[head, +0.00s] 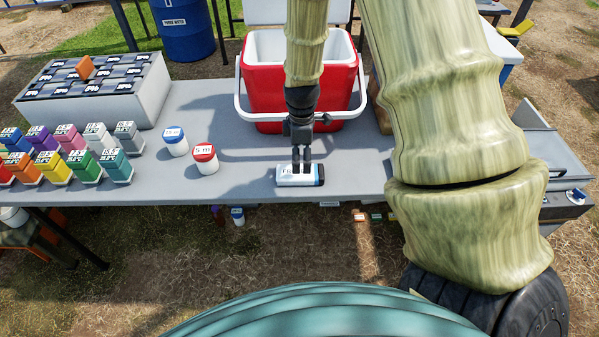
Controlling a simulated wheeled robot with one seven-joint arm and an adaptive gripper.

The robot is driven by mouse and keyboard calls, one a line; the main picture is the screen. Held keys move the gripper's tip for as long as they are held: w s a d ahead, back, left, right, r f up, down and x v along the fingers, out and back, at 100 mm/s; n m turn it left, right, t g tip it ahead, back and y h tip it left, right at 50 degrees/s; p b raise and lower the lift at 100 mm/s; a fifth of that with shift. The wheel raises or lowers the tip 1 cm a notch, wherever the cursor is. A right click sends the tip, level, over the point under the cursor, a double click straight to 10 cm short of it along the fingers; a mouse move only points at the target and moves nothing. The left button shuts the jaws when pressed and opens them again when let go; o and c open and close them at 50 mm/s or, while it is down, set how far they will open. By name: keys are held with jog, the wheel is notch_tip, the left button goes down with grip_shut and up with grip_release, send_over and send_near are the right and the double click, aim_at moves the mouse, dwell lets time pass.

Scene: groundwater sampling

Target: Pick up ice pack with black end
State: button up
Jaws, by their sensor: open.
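A small white ice pack (288,180) with dark marks lies flat near the front edge of the grey table. Its right end is dark, with some blue beside it. My gripper (301,168) points down over the ice pack, with its fingertips at or just above the middle of it. The fingers are open, with a narrow gap between them. They hide part of the pack's top, and I cannot tell whether they touch it.
A red and white cooler (260,90) stands open behind my gripper, its white handle in front. To the left are a blue-capped jar (175,142), a red-capped jar (204,160), several coloured bottles (83,165) and a grey rack (92,88). The table's front edge is close.

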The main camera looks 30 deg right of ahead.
aim_at(300, 174)
jog(key=shift+w+f, duration=0.15)
jog(key=shift+f, duration=1.1)
jog(key=shift+f+p, duration=0.8)
jog(key=shift+f, duration=1.7)
jog(key=c, duration=1.3)
jog(key=shift+w+r, duration=0.1)
jog(key=shift+c, duration=0.2)
